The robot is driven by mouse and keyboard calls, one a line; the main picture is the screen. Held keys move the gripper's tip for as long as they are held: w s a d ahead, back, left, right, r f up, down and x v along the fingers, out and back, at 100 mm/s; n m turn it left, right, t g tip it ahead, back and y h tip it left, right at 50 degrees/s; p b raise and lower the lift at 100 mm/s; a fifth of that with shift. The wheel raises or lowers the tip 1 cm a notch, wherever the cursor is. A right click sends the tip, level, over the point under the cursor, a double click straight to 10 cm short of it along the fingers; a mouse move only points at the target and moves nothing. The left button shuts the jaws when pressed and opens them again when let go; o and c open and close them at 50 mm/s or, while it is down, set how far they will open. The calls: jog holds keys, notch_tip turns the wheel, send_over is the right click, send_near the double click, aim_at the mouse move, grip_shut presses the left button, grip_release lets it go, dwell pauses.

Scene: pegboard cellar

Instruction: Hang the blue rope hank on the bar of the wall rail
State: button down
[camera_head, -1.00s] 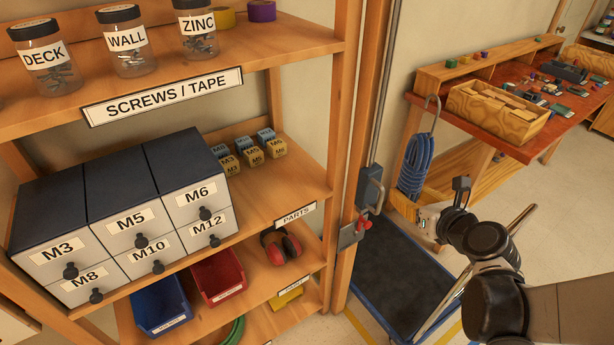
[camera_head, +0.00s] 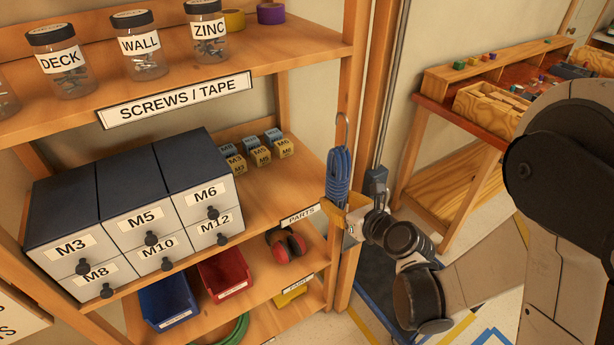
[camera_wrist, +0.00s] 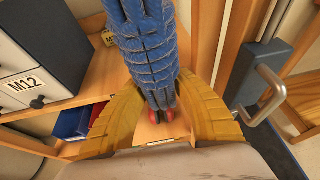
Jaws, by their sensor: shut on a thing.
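In the wrist view the blue rope hank (camera_wrist: 146,50) runs down between the two yellow fingers of my gripper (camera_wrist: 158,112). I cannot make out the wall rail or its bar in either view.
The shelf unit (camera_head: 290,200) stands close at the left, with a drawer block (camera_head: 130,215), jars and a red bin (camera_head: 222,275). Red earmuffs (camera_head: 286,244) lie on a lower shelf. A workbench (camera_head: 450,100) stands at the right.

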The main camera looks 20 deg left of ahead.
jog(key=w+a, duration=0.9)
jog(key=shift+w+a, duration=0.25)
jog(key=shift+a, duration=0.15)
jog(key=shift+w+a, duration=0.4)
notch_tip(320, 180, down, 3)
jog(key=shift+w+a+b, duration=0.1)
jog(key=shift+a+b, duration=0.05)
jog(key=shift+b, duration=0.9)
jog(key=shift+f, duration=0.1)
jog(key=shift+f, duration=0.15)
jog(key=c, duration=1)
grip_release()
jog(key=shift+c, duration=0.2)
